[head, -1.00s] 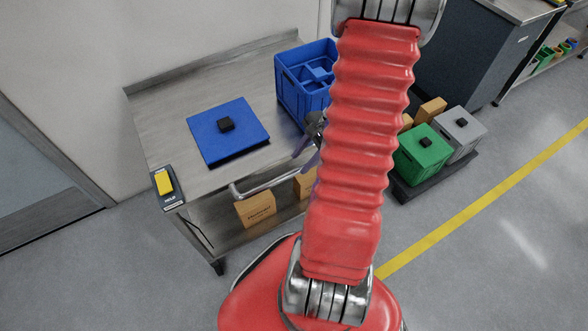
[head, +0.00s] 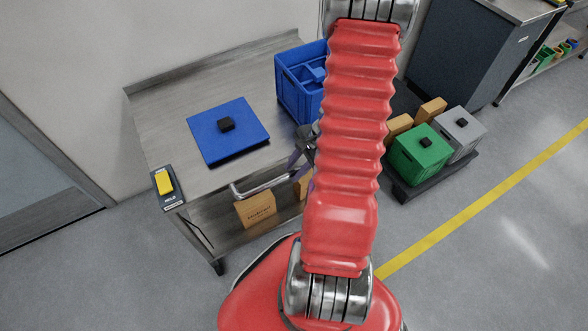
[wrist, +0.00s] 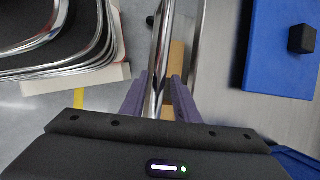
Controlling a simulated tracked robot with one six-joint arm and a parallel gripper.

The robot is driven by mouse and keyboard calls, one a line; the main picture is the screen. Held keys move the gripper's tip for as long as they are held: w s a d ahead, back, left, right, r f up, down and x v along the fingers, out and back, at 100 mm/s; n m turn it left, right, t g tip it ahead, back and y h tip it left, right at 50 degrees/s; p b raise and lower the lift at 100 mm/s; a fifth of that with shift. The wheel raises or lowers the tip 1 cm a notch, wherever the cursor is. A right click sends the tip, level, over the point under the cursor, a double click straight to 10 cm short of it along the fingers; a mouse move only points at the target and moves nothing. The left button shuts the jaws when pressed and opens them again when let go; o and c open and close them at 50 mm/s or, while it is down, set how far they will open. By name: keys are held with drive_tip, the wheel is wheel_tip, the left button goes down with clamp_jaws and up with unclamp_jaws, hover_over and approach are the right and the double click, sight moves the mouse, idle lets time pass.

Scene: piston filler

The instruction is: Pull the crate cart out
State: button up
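The crate cart (head: 165,105) is a steel table on castors against the wall, with a blue crate (head: 292,88) and a flat blue lid (head: 205,138) on top. Its tubular handle (head: 262,186) runs along the front edge; the bar (wrist: 160,60) also shows in the wrist view. My gripper (wrist: 159,98) has its two purple fingers apart, with the bar running between them. A gap shows on both sides, and I cannot tell how deep the bar sits. In the head view my arm hides most of the gripper and the handle's right end.
A yellow-marked box (head: 164,184) sits at the cart's left corner. Cardboard boxes (head: 255,209) lie on its lower shelf. A dark low platform (head: 432,181) with a green crate (head: 416,162) and a grey crate (head: 467,130) stands right. Floor in front is open, crossed by a yellow line (head: 480,209).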

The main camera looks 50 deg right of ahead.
clamp_jaws()
drive_tip(key=shift+a, duration=0.15)
idle(0.4)
